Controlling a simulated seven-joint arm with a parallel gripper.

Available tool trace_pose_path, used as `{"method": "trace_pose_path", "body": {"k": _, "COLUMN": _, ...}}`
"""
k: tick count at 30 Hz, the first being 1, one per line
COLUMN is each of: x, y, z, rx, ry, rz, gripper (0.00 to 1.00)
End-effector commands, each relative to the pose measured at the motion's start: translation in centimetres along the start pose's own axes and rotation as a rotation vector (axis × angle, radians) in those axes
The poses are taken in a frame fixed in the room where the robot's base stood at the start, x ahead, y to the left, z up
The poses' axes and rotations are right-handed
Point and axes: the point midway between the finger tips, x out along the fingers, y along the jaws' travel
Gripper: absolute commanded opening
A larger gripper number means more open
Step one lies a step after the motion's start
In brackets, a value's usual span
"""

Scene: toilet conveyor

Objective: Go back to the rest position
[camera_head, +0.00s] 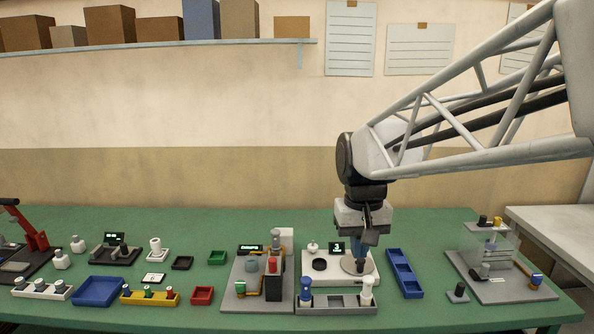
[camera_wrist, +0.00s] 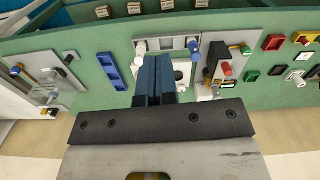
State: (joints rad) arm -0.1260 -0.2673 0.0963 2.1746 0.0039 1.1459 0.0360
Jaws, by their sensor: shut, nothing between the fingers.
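My gripper (camera_head: 359,264) points down over the white device (camera_head: 312,276) with a small display on the green table (camera_head: 150,222). In the wrist view its two dark blue fingers (camera_wrist: 155,72) are together with nothing between them. The fingertips look close above a round disc (camera_head: 350,266) on the right of that device. I cannot tell whether they touch it. The gripper hides part of the device.
A grey tray (camera_head: 336,309) with a blue-topped and a white piece stands in front. A blue compartment tray (camera_head: 404,272) is just right. A grey station (camera_head: 240,304) stands left, and a clear-walled station (camera_head: 487,247) further right. Boxes fill a wall shelf (camera_head: 150,45).

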Motion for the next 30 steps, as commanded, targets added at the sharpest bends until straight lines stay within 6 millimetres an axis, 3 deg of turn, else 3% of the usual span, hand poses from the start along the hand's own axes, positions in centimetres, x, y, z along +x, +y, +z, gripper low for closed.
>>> {"method": "trace_pose_path", "body": {"k": 10, "x": 1.2, "y": 2.5, "z": 7.8, "rx": 0.042, "ry": 0.093, "rz": 0.004, "gripper": 0.0}}
{"method": "trace_pose_path", "body": {"k": 21, "x": 3.9, "y": 4.3, "z": 15.4, "rx": 0.086, "ry": 0.189, "rz": 0.013, "gripper": 0.0}}
{"method": "trace_pose_path", "body": {"k": 30, "x": 5.6, "y": 4.9, "z": 18.9, "rx": 0.106, "ry": 0.235, "rz": 0.02, "gripper": 0.0}}
